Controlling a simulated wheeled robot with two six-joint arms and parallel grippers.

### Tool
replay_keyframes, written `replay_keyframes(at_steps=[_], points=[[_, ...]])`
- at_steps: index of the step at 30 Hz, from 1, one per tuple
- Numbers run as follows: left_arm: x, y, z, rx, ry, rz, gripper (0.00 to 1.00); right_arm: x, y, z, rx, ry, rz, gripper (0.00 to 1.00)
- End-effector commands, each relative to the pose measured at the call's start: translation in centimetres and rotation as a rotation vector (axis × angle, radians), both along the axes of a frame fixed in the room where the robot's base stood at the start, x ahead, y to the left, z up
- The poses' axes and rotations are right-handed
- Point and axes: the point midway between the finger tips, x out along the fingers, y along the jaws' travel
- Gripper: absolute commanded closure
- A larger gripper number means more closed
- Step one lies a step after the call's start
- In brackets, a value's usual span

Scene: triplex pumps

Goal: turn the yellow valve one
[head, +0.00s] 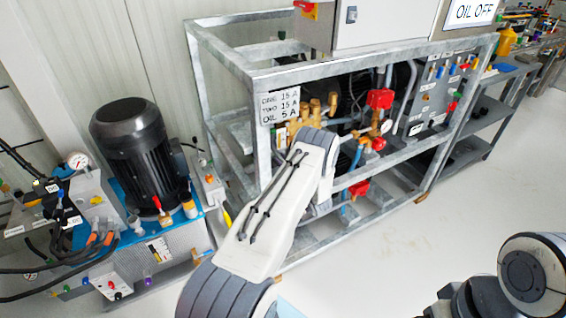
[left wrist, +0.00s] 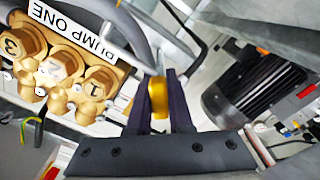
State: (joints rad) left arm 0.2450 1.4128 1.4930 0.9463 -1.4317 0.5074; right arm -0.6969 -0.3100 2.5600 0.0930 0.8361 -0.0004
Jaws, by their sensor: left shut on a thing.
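The yellow valve (left wrist: 158,97), a small yellow piece in the left wrist view, sits between the two dark fingers of my left gripper (left wrist: 160,100). The fingers are shut on it. Just left of it are the brass pump heads numbered 1, 2 and 3 (left wrist: 68,68), under a label reading PUMP ONE (left wrist: 75,28). In the head view my left arm covers the gripper and the valve. The brass pump parts (head: 315,110) show behind the arm inside the frame. My right gripper is out of view; only part of my right arm shows at the lower right.
A galvanised frame (head: 262,150) surrounds the pumps, with rails near my left arm. A black motor (head: 130,150) stands on a blue-edged unit at the left. Red valves (head: 380,98) and a gauge (head: 386,126) are right of my arm. The floor at the right is clear.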

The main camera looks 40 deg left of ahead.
Motion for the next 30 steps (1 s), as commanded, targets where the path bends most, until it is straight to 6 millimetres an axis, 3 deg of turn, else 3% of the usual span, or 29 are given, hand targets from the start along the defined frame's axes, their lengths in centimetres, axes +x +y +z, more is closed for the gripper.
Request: replay_keyframes(at_steps=[10, 11, 12, 23, 30], points=[[0.0, -0.1, -0.1, -0.001, 0.001, 0.000, 1.00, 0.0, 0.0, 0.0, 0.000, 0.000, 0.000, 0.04], [0.0, -0.1, -0.1, -0.001, 0.001, 0.000, 0.70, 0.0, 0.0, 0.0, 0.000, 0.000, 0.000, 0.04], [0.0, -0.1, -0.1, -0.001, 0.001, 0.000, 0.69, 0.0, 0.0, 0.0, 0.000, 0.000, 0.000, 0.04], [-0.2, -0.6, 0.0, -0.001, 0.002, -0.001, 0.69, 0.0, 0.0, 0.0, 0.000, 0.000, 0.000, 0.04], [-1.7, -4.4, 0.0, -0.001, 0.004, -0.005, 0.69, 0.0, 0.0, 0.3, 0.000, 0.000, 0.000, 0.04]])
